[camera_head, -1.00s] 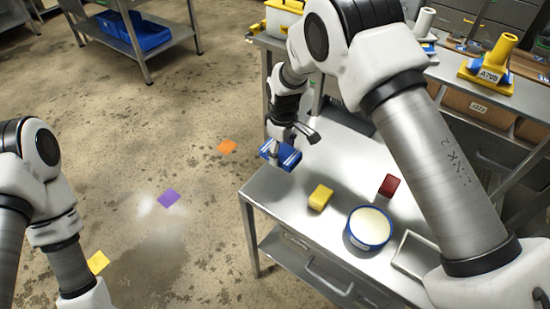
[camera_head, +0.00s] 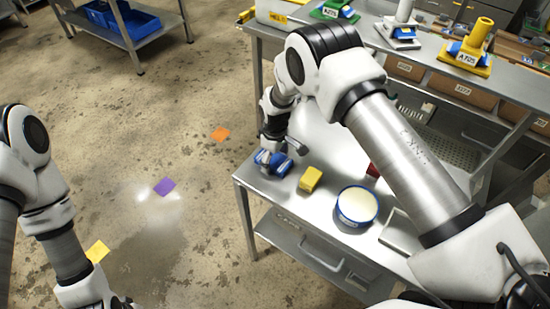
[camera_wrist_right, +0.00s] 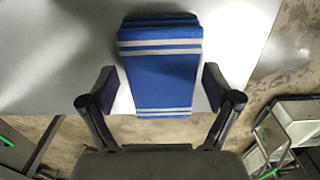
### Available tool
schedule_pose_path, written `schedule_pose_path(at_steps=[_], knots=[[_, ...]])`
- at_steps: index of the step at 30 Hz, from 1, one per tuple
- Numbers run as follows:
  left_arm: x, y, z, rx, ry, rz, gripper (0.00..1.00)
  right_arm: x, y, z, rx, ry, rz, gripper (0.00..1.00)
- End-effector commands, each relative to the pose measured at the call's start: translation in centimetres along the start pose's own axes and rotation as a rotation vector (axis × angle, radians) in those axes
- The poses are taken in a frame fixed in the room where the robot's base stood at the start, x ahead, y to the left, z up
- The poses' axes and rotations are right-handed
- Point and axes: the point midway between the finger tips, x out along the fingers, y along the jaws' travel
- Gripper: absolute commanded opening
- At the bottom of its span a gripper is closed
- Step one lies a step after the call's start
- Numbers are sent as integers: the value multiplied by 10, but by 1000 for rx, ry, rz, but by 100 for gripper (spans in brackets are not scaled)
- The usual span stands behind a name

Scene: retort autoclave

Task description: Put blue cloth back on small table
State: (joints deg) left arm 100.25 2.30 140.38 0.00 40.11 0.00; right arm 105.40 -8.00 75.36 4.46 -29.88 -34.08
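The blue cloth (camera_head: 272,163), a folded block with pale stripes, is at the left edge of the small metal table (camera_head: 300,215). My left gripper (camera_head: 124,303) barely shows at the bottom left, away from the table.
A yellow sponge (camera_head: 310,179), a round blue-rimmed tub (camera_head: 357,206) and a partly hidden dark red block (camera_head: 373,170) are on the small table. A shelf bench with a yellow A705 holder (camera_head: 470,47) stands behind. The floor at left is open.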

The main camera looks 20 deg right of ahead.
Motion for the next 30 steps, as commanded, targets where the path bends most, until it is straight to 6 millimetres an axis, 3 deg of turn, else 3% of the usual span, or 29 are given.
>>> schedule_pose_path(at_steps=[11,14,24,30], knots=[[-2,0,0,0,1,0,55,-8,0,-1,0,1,1,92],[6,0,0,0,1,0,55,-24,1,-1,-2,2,3,92],[31,0,0,0,0,0,55,-106,0,0,-1,2,2,92],[32,0,0,0,0,0,55,-124,0,0,0,0,0,92]])
